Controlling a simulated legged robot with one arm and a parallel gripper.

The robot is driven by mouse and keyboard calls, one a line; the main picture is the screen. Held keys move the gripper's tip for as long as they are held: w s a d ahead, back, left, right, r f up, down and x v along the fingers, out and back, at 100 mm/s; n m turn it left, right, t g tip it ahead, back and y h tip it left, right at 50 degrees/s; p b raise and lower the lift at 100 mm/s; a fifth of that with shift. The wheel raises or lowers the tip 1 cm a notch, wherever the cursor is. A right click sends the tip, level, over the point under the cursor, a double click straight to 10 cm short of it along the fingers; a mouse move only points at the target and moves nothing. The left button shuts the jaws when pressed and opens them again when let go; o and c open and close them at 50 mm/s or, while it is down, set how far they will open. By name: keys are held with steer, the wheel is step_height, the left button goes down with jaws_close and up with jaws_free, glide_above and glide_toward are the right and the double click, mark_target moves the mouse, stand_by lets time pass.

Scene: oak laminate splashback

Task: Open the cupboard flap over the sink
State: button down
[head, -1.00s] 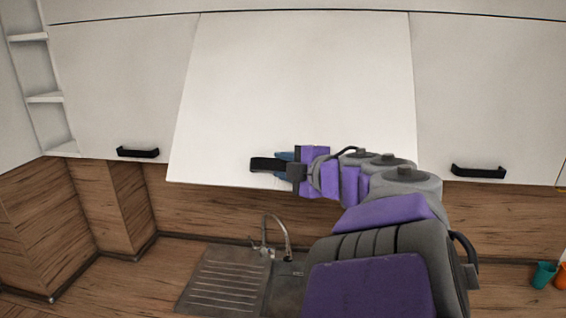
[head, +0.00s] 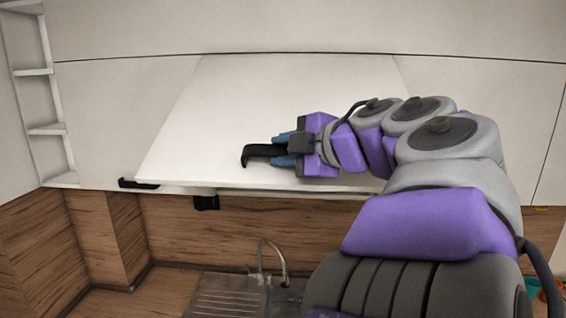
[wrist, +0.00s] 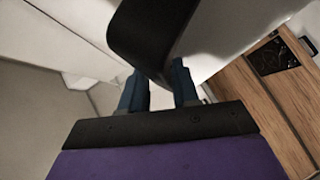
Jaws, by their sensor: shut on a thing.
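The white cupboard flap (head: 215,120) over the sink is tilted out from the cabinet front, its lower edge swung forward and up, so it stands partly open. Its black handle (head: 250,155) is near the flap's lower edge. My gripper (head: 280,150) is shut on this handle, coming from the right. In the wrist view the dark handle (wrist: 150,35) fills the top middle, between the two blue fingers (wrist: 160,90). My arm hides the flap's lower right part in the head view.
The sink (head: 235,295) with its tap (head: 272,260) lies below on the counter. Open shelves (head: 45,130) stand at the left. A closed cupboard door with a black handle (head: 136,184) is left of the flap. A small black item (head: 206,202) sits on the wooden splashback.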

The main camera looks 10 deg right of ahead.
steer(key=shift+r, duration=0.2)
steer(key=c, duration=1.2)
jaws_free()
steer(key=shift+o, duration=1.4)
steer(key=shift+w+d+f, duration=0.1)
steer(key=shift+w+f, duration=0.05)
steer(key=shift+w, duration=0.15)
steer(key=shift+s, duration=0.25)
steer(key=b+v, duration=0.2)
steer(key=v, duration=1.5)
steer(key=shift+s, duration=0.15)
